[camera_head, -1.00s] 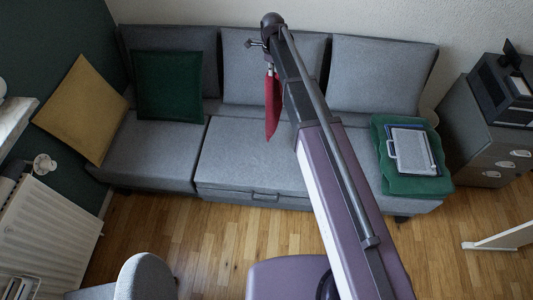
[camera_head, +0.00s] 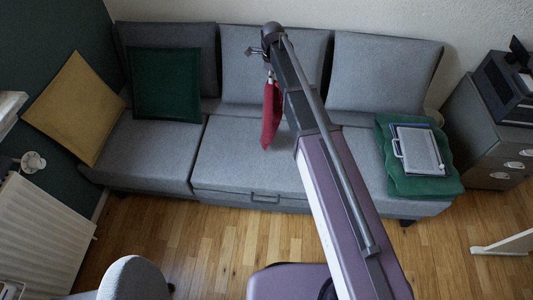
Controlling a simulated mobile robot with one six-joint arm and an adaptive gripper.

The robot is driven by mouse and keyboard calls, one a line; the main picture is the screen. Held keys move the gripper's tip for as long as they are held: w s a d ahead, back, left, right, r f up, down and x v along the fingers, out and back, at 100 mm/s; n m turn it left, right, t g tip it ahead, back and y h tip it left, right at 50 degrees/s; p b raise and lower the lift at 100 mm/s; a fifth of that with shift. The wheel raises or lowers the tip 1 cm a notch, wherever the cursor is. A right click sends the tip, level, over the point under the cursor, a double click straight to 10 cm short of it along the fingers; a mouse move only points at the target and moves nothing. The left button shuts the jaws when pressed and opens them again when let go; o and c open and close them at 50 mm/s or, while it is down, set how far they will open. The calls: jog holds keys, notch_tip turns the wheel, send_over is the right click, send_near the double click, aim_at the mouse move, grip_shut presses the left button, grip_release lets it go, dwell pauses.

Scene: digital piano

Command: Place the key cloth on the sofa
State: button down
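The key cloth appears to be the red cloth (camera_head: 271,112), which hangs down in front of the sofa's middle back cushion and seat. My gripper (camera_head: 268,74) is at the cloth's top end, beyond the end of my outstretched arm. It is small and partly hidden, but the cloth hangs from it, so it seems shut on the cloth. The grey sofa (camera_head: 235,160) stands along the back wall. The cloth's lower tip shows over the middle seat; I cannot tell if it touches the seat.
A green pillow (camera_head: 166,85) and a yellow pillow (camera_head: 77,107) are at the sofa's left. A folded green blanket (camera_head: 423,185) with a grey-white clipboard-like item (camera_head: 417,150) lies on the right seat. A grey cabinet (camera_head: 487,130) stands right. The middle-left seat is clear.

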dwell(0.5)
jog(key=shift+w, duration=0.1)
jog(key=w+a+f+n+b, duration=0.1)
jog(key=w+a+n, duration=0.3)
jog(key=w+n, duration=0.65)
jog(key=w+a+n, duration=0.3)
jog(key=w+n, duration=0.3)
jog(key=w, duration=0.9)
jog(key=b, duration=4.4)
send_near(280, 188)
notch_tip(280, 188, down, 6)
jog(key=shift+s+f, duration=0.1)
jog(key=shift+f, duration=0.1)
